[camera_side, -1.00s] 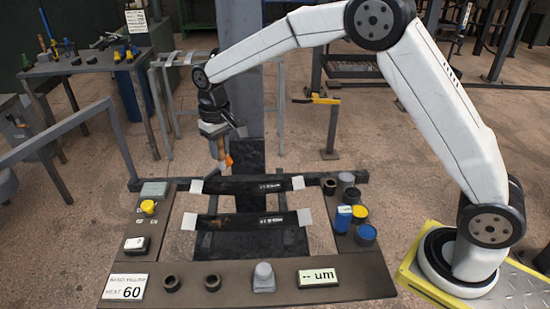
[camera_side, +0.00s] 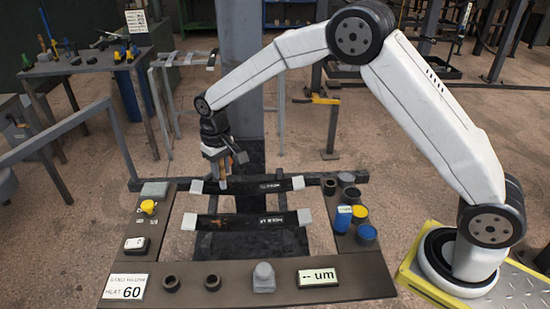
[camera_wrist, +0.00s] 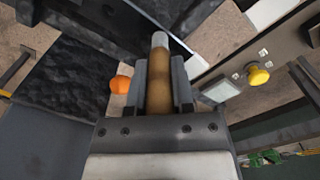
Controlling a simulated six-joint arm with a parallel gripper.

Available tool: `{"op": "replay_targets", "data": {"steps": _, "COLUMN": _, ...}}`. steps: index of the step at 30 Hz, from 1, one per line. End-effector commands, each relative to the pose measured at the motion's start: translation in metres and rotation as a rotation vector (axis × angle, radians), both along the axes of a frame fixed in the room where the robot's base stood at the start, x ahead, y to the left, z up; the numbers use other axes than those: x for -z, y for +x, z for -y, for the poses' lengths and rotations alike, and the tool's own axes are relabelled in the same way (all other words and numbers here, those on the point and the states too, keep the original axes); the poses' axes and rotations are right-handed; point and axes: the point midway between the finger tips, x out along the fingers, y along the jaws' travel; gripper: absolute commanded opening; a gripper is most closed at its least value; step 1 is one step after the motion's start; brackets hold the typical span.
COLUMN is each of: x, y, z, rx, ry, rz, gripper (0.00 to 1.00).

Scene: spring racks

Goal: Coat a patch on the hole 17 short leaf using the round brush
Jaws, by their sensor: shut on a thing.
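My gripper (camera_side: 221,163) is shut on the round brush (camera_side: 223,178), which points down above the left part of the upper dark leaf (camera_side: 250,187). In the wrist view the brush's wooden handle (camera_wrist: 160,85) sits between the jaws, with a pale band near its far end. A second dark leaf (camera_side: 245,221) lies nearer the camera. Both leaves have pale ends and small white markings too blurred to read. I cannot tell whether the brush touches the upper leaf. An orange rounded thing (camera_wrist: 120,83) shows beside the jaws in the wrist view.
Blue (camera_side: 366,232) and yellow (camera_side: 361,214) pots stand at the bench's right, beside a blue-and-white container (camera_side: 343,218). A yellow button (camera_side: 148,207) is at left.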

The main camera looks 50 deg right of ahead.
Motion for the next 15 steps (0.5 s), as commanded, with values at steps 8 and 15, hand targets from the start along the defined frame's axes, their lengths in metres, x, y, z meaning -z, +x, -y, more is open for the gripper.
{"op": "replay_targets", "data": {"steps": 8, "x": 0.02, "y": 0.008, "z": 0.009, "rx": 0.003, "ry": 0.0, "rz": 0.0, "gripper": 0.0}}
{"op": "replay_targets", "data": {"steps": 15, "x": 0.02, "y": 0.022, "z": 0.023, "rx": 0.002, "ry": 0.0, "rz": 0.0, "gripper": 0.0}}
